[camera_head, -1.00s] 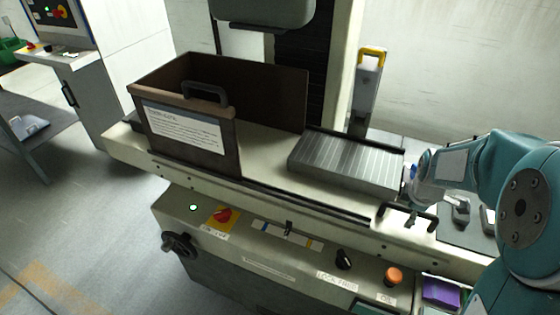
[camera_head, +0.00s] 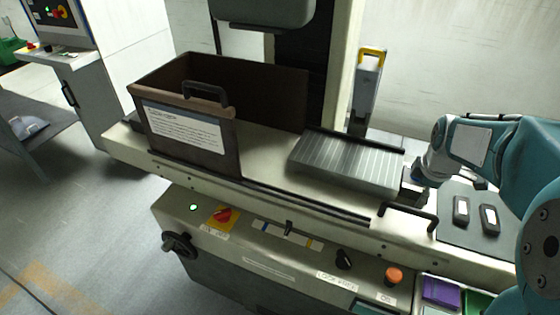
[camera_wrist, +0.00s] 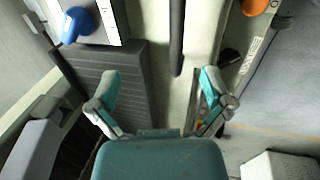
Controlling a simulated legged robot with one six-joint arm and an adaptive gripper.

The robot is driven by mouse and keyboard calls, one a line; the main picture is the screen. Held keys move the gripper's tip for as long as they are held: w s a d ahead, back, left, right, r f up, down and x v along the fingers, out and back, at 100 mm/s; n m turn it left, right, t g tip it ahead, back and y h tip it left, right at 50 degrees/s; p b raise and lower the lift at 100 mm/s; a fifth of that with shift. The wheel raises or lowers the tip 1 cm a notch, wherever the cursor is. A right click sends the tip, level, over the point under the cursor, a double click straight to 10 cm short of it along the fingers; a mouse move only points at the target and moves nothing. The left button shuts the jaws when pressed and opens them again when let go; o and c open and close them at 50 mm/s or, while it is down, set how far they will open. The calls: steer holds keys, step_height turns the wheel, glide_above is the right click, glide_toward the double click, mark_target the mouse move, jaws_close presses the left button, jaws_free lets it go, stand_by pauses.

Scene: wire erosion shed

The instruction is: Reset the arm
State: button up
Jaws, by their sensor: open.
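My arm reaches in from the right edge of the head view, its teal and white links bent down toward the machine table. My gripper (camera_head: 412,188) is a small dark shape beside the right end of the ribbed grey plate (camera_head: 345,162); its fingers are hard to make out there. In the wrist view my gripper (camera_wrist: 159,75) shows two teal-tipped fingers spread wide apart with nothing between them. The ribbed plate (camera_wrist: 125,95) lies behind the left finger in that view.
A brown open-topped guard box (camera_head: 185,155) with a handle and label stands on the machine's left. A black bar handle (camera_head: 408,212) lies in front of my gripper. Two dark labelled pieces rest on a dark mat (camera_head: 450,240). An orange knob (camera_head: 394,276) sits on the front panel.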

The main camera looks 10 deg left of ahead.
stand_by(0.4)
steer(key=s+a+r+m+t, duration=0.1)
steer(key=s+a+r+m, duration=0.1)
steer(key=s+m, duration=0.3)
steer(key=s+a+r+m+t, duration=0.1)
steer(key=s+m, duration=0.4)
steer(key=s, duration=0.5)
steer(key=s+a+r+m, duration=0.3)
steer(key=s+r+m, duration=0.2)
steer(key=s, duration=0.3)
steer(key=shift+s+m+t+y, duration=0.15)
steer(key=shift+m+t+y, duration=0.15)
steer(key=shift+t, duration=0.1)
steer(key=shift+a, duration=0.1)
stand_by(0.7)
